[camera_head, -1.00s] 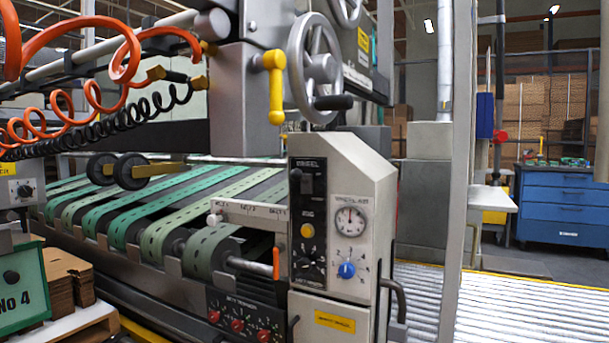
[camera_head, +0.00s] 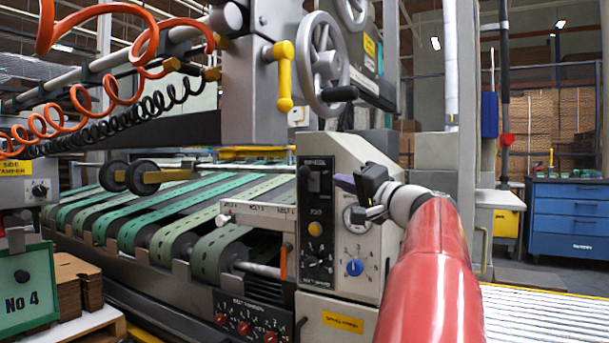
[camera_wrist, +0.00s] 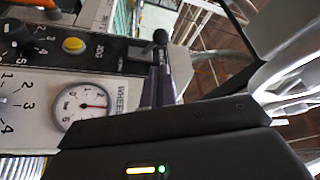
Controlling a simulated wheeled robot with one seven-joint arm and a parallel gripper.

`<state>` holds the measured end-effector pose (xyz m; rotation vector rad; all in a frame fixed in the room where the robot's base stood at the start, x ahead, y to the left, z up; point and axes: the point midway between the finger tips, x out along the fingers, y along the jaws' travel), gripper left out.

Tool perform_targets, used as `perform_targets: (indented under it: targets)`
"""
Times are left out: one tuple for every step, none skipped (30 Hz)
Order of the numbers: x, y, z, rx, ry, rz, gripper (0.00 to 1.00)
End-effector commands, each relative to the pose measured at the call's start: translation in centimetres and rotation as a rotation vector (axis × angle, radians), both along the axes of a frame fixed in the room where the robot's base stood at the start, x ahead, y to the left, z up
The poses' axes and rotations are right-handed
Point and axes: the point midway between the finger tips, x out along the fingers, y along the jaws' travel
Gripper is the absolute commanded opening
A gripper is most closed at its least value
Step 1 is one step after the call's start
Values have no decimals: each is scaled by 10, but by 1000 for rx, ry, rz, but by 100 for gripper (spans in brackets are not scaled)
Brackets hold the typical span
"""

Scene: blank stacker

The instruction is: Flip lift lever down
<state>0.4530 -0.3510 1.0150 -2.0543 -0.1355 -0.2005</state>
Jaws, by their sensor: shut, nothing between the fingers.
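A small black lever with a round knob (camera_head: 314,182) sits at the top of the black control panel on the grey machine housing. I take it for the lift lever; its label is too small to read. In the wrist view the black ball knob (camera_wrist: 160,37) shows just beyond my fingertips. My gripper (camera_head: 341,183), with dark purple fingers, is shut and empty. It is just right of the lever in the head view, in front of the housing. In the wrist view my gripper (camera_wrist: 158,75) is close to the lever; whether they touch is unclear.
Below the lever are a yellow button (camera_head: 315,229) and a blue knob (camera_head: 354,267). A handwheel (camera_head: 322,65) and yellow handle (camera_head: 284,75) are above. Green belts (camera_head: 150,215) lie left.

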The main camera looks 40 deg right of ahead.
Motion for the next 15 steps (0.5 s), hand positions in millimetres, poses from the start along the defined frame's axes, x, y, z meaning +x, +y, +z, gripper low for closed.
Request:
perform_targets:
  targets:
    - [-3, -5, 2, 0, -13, -8, 0]
    - [-3, -7, 4, 0, -19, -10, 0]
    - [-4, -8, 5, 0, -23, -11, 0]
    - [-4, -8, 5, -1, -25, -11, 0]
    - [-4, -8, 5, 0, -25, -11, 0]
    - [-4, -8, 5, 0, -24, -10, 0]
    - [-4, -7, 5, 0, -24, -10, 0]
    - [-4, -7, 5, 0, -24, -10, 0]
    - [-4, -7, 5, 0, -24, -10, 0]
    - [-4, -7, 5, 0, -23, -9, 0]
    - [-4, -7, 5, 0, -23, -9, 0]
    - [-3, -7, 5, 0, -23, -9, 0]
    - [-2, -7, 5, 0, -23, -9, 0]
    - [0, -7, 6, 1, -23, -8, 0]
    - [3, -7, 7, 1, -21, -8, 0]
